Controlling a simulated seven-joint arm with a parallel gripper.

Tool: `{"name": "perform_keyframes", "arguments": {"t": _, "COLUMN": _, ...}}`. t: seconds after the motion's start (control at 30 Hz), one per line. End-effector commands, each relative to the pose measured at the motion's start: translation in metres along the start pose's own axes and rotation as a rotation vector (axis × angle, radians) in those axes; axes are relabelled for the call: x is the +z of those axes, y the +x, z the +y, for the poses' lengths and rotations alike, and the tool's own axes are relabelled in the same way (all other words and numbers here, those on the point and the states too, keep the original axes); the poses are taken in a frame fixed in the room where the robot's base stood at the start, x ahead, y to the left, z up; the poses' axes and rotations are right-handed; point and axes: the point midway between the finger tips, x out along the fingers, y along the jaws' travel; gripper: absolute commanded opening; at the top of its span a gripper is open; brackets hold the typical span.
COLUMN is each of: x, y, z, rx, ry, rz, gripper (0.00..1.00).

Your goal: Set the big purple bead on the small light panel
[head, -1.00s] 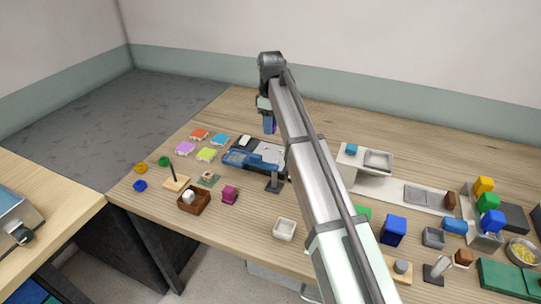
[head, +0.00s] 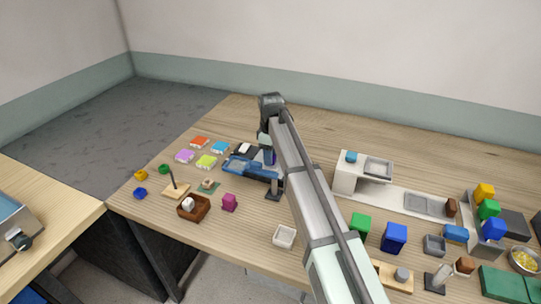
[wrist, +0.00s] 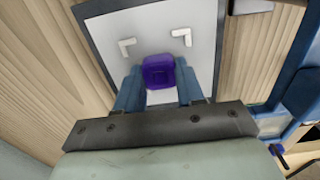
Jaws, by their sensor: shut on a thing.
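The purple bead (wrist: 158,71) is between the two blue fingers of my gripper (wrist: 157,88) in the wrist view. The gripper is shut on it. Under the bead is a pale, dark-framed panel (wrist: 205,55) with two white L-shaped corner marks beyond the bead. I cannot tell whether the bead touches the panel or hangs just above it. In the head view my gripper (head: 268,155) is low over the panel area, and my arm hides most of the panel and bead.
A smaller white piece on a dark base (head: 245,148) stands left of my gripper. Coloured tiles (head: 207,161) lie farther left. Bare wood lies behind.

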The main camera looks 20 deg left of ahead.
Motion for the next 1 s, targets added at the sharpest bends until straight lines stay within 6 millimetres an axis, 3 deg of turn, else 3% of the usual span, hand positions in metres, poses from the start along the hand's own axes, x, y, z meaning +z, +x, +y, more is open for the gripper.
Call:
{"name": "perform_keyframes", "arguments": {"t": 0.37, "x": 0.0, "y": 0.0031, "z": 0.0, "rx": 0.0, "ry": 0.0, "rz": 0.0, "gripper": 0.08}}
{"name": "perform_keyframes", "arguments": {"t": 0.4, "x": 0.0, "y": 0.0032, "z": 0.0, "rx": 0.0, "ry": 0.0, "rz": 0.0, "gripper": 0.4}}
{"name": "perform_keyframes", "arguments": {"t": 0.63, "x": -0.0001, "y": 0.0029, "z": 0.0001, "rx": 0.0, "ry": 0.0, "rz": 0.0, "gripper": 0.62}}
{"name": "perform_keyframes", "arguments": {"t": 1.0, "x": -0.0003, "y": -0.0026, "z": 0.0004, "rx": 0.001, "ry": 0.0, "rz": 0.001, "gripper": 0.63}}
